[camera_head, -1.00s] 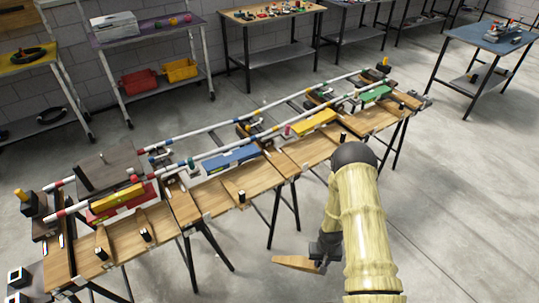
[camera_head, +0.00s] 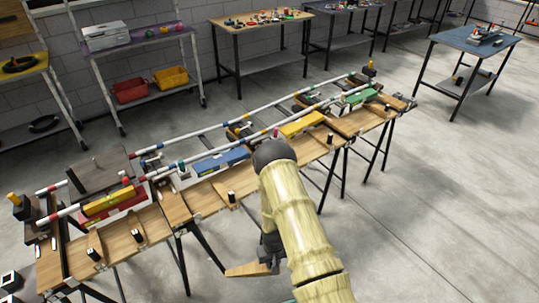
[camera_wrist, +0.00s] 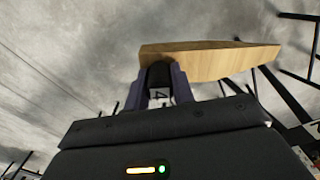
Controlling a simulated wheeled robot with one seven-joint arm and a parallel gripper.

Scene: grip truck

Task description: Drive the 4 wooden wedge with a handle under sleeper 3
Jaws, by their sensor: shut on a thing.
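My gripper (camera_head: 268,264) is shut on the dark handle of a wooden wedge (camera_head: 246,270), held in front of the bench, apart from it. In the wrist view, the pale wedge (camera_wrist: 215,60) lies across beyond the fingers, and its black handle (camera_wrist: 158,78) sits between them with a "4" label. Two striped rails (camera_head: 208,125) run along the bench over dark sleepers. A dark block (camera_head: 100,172) lies at the left end. I cannot read sleeper numbers, so I cannot tell which is sleeper 3. My arm hides part of the bench's middle.
Red (camera_head: 112,204), blue (camera_head: 222,162), yellow (camera_head: 302,124) and green (camera_head: 361,97) blocks stand along the rails. Black handles (camera_head: 137,237) stick up along the wooden bench (camera_head: 205,198). Dark trestle legs stand below.

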